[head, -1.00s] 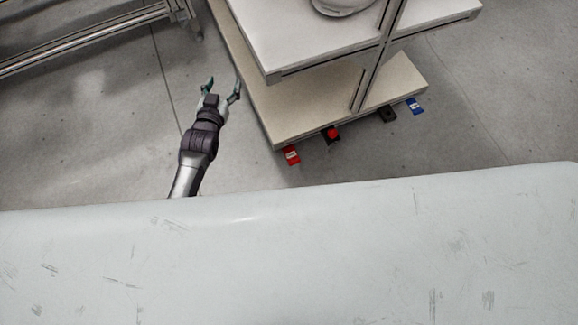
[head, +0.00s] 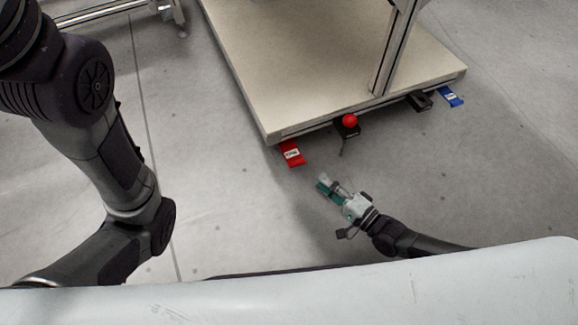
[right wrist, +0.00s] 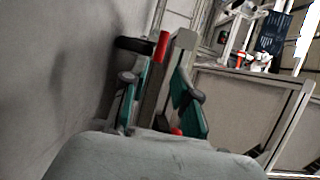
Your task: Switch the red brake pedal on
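The red brake pedal (head: 291,154) lies on the floor at the near left corner of the low beige platform (head: 300,70), with a small white label on it. My right gripper (head: 329,185) is low over the floor, to the right of and nearer than the pedal, apart from it. In the right wrist view its green-padded fingers (right wrist: 157,95) stand apart with nothing clearly held. A red piece, likely the pedal (right wrist: 162,45), shows beyond them. My left arm crosses the left side of the head view; its gripper is out of frame.
A black device with a red ball knob (head: 349,121) stands at the platform edge, right of the pedal. Farther right are a black box (head: 420,101) and a blue pedal (head: 450,97). A metal upright (head: 395,45) rises from the platform. Floor left of it is clear.

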